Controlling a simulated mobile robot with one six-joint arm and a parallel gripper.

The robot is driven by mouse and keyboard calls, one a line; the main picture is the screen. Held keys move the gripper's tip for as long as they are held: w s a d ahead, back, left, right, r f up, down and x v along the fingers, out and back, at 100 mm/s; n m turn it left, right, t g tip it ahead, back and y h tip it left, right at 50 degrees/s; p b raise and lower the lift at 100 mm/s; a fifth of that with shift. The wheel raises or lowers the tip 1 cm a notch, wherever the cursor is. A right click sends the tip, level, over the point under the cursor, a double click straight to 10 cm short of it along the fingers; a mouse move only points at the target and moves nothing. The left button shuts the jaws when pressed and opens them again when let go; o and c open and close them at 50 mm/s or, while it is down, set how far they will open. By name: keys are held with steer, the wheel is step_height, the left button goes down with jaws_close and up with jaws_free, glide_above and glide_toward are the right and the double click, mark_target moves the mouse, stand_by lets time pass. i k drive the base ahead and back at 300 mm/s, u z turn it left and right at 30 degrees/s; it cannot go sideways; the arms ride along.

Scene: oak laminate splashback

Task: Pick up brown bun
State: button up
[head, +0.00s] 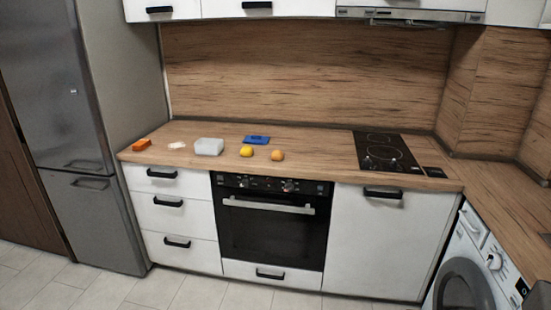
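A small round orange-brown item (277,155), which looks like the brown bun, sits on the wooden counter near its front edge, above the oven. A yellow round item (246,151) lies just left of it, with a narrow gap between them. My gripper is not in view. Nothing hides the bun.
A blue flat item (257,140) lies behind the two round items. A white box (209,146), a small pale item (177,145) and an orange block (141,144) stand farther left. The black hob (385,152) is to the right, with bare counter (320,155) between.

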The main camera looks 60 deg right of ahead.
mark_target(277, 155)
steer(key=z, duration=0.1)
steer(key=i, duration=0.95)
steer(key=u, duration=0.05)
